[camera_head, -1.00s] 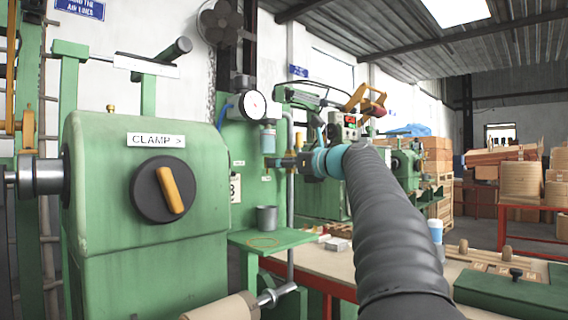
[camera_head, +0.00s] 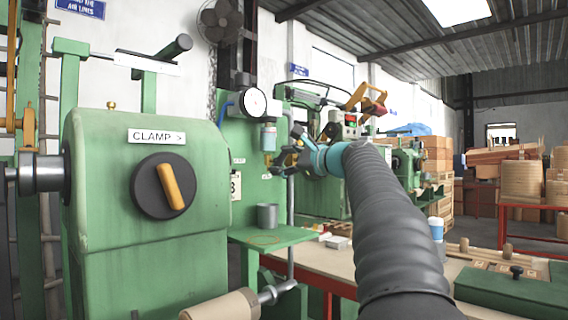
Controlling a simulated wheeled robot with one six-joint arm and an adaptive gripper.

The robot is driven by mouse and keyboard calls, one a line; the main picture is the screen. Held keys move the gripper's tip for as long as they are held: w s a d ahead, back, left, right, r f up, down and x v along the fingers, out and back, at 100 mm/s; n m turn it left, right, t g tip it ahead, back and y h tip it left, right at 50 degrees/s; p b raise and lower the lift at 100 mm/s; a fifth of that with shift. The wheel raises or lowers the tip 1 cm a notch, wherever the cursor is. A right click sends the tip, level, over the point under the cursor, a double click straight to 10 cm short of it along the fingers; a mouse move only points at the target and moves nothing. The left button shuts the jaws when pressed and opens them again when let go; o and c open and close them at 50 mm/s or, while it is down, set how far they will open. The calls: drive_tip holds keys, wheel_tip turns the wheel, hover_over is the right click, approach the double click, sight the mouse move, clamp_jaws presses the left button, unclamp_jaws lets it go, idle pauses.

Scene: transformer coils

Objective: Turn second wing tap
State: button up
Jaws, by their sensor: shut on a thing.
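My gripper (camera_head: 281,158) is at the green panel (camera_head: 245,190), just below and right of a round white gauge (camera_head: 253,103) and beside a small clear-bowled air unit (camera_head: 268,138). Its fingers are shut at a small brass-coloured fitting (camera_head: 267,160) under that unit, which looks like the tap. The fingers and my arm cover much of this spot, so the tap's wings and their angle cannot be made out. I cannot tell from this view which tap in a row this is.
A green machine with a CLAMP label and an orange-handled knob (camera_head: 171,187) stands at left. A grey cup (camera_head: 267,216) sits on a green shelf (camera_head: 272,238) below my gripper. A vertical grey pipe (camera_head: 290,215) runs close by. A workbench (camera_head: 335,262) lies at right.

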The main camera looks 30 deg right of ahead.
drive_tip(key=n+b, duration=0.1)
drive_tip(key=n, duration=0.2)
drive_tip(key=shift+f+n, duration=0.1)
drive_tip(key=shift+n, duration=0.3)
drive_tip(key=shift+n+b, duration=0.6)
drive_tip(key=shift+n, duration=1.3)
drive_tip(key=o, duration=1.2)
drive_tip(key=shift+a, duration=0.1)
drive_tip(key=shift+c, duration=0.2)
drive_tip(key=v, duration=1.2)
